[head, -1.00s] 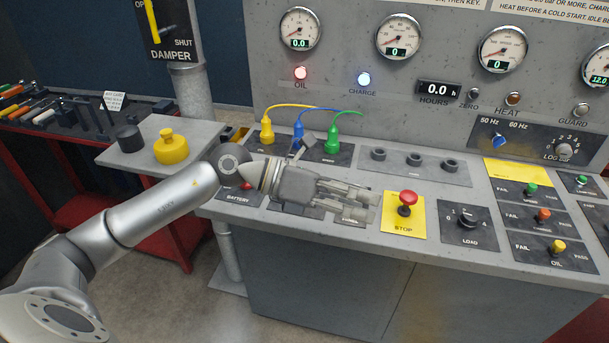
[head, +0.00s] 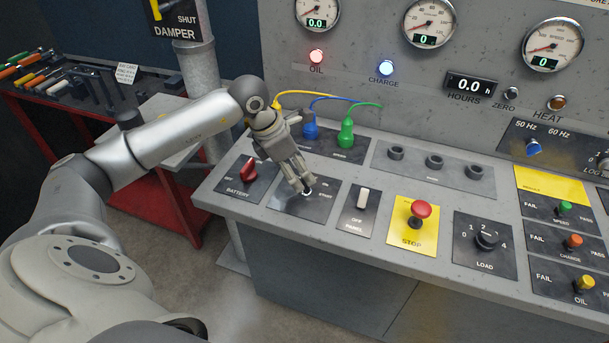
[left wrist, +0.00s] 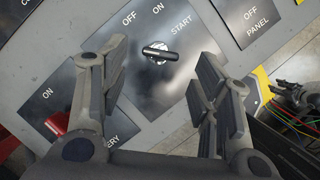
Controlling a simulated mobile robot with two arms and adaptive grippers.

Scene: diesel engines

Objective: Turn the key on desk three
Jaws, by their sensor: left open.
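The key switch is a silver lock with a black key (left wrist: 160,54), on a dark plate (left wrist: 150,85) marked OFF, ON and START in the left wrist view. In the head view the plate (head: 318,208) is partly covered by my left gripper (head: 304,190). The gripper is open, and its fingers point down at the key from above. In the left wrist view the key lies between and beyond the two spread fingers (left wrist: 165,80), without visible contact. My right gripper is not in view.
A red battery switch (head: 249,170) is left of the key plate. A white panel switch (head: 363,198), a red stop button (head: 420,210) and a load knob (head: 487,238) stand to the right. Yellow, blue and green plugs (head: 345,132) stand behind.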

